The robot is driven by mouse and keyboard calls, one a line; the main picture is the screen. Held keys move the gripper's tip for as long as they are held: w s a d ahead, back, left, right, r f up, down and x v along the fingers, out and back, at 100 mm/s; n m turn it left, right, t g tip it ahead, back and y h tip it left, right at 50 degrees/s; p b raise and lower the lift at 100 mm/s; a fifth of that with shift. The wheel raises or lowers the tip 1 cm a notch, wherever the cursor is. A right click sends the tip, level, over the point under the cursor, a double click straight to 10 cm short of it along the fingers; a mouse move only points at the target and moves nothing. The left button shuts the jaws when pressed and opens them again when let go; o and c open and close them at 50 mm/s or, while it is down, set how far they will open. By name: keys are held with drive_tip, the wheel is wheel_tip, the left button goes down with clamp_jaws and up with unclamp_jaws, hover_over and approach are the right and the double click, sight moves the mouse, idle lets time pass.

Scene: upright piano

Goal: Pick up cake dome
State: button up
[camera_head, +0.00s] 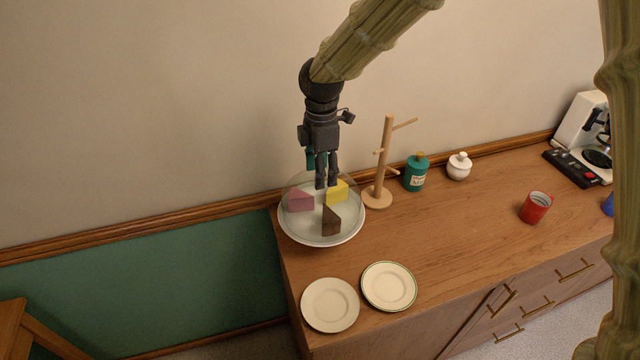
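A clear cake dome (296,187) stands over a white round plate (322,242) at the left end of the wooden sideboard. Under the dome are a pink cake slice (300,201), a yellow slice (338,193) and a dark brown slice (331,221). My gripper (326,185) points straight down at the top of the dome, and its dark fingertips overlap the dome's top in the picture. The dome's knob is hidden behind the fingers. I cannot tell whether the fingers touch it or are closed on it.
A wooden mug tree (384,165) stands close right of the dome. A green jar (415,174), a white lidded pot (459,167), a red mug (535,208) and a coffee machine (590,135) are farther right. Two plates (330,305) (389,287) lie in front. The sideboard's middle (450,225) is clear.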

drive_tip(key=shift+s, duration=0.5)
drive_tip(key=shift+w+d+f, duration=0.1)
drive_tip(key=shift+w+f, duration=0.35)
drive_tip(key=shift+w, duration=0.15)
drive_tip(key=shift+c, duration=1.4)
drive_tip(key=shift+s+r, duration=0.2)
drive_tip(key=shift+s, duration=0.1)
drive_tip(key=c, duration=0.7)
drive_tip(key=shift+w, duration=0.1)
clamp_jaws()
